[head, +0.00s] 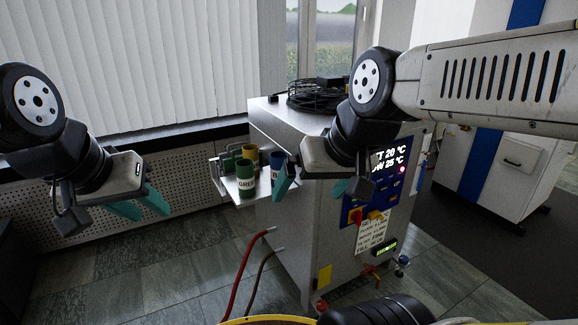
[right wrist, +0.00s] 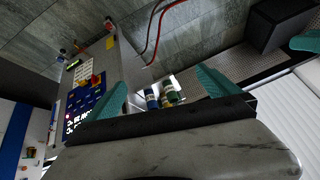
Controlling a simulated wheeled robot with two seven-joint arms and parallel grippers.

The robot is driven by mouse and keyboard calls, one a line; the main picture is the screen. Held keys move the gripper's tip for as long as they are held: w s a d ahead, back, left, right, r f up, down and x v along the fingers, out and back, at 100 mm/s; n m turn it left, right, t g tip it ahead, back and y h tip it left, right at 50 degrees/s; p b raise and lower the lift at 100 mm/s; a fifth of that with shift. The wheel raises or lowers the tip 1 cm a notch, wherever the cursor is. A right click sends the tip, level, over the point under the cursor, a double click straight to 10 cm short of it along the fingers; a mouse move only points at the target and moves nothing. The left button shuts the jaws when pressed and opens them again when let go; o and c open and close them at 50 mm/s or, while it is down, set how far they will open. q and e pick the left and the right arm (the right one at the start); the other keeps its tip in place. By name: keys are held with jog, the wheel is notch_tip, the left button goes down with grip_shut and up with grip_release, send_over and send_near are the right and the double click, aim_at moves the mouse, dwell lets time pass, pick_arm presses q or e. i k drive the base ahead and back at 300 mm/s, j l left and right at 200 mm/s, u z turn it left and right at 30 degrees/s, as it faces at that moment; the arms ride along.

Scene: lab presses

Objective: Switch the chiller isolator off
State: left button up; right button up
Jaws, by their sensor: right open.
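The chiller (head: 296,225) is a pale cabinet in the middle of the head view, its front facing right. Low on its blue panel sits a red and yellow rotary switch (head: 375,215), which looks like the isolator, with another red part (head: 355,215) just left of it. The switch also shows in the right wrist view (right wrist: 97,79); its exact position is too small to tell. My right gripper (head: 309,197) is open and empty, in front of the chiller's upper part, above and left of the switch. My left gripper (head: 153,214) is open and empty at the left, away from the chiller.
A side shelf (head: 226,187) on the chiller holds a green can (head: 245,182), a blue can (head: 277,168) and a yellow one (head: 250,152), near my right gripper. A black fan (head: 315,95) lies on top. Red hoses (head: 243,272) hang below. A white notice (head: 372,235) is under the switch.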

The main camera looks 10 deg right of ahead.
aim_at(356, 217)
jog(key=i+l+z, duration=0.1)
jog(key=i+l, duration=0.35)
jog(key=i+l+z, duration=0.1)
jog(key=i+l, duration=0.25)
jog(key=i, duration=0.35)
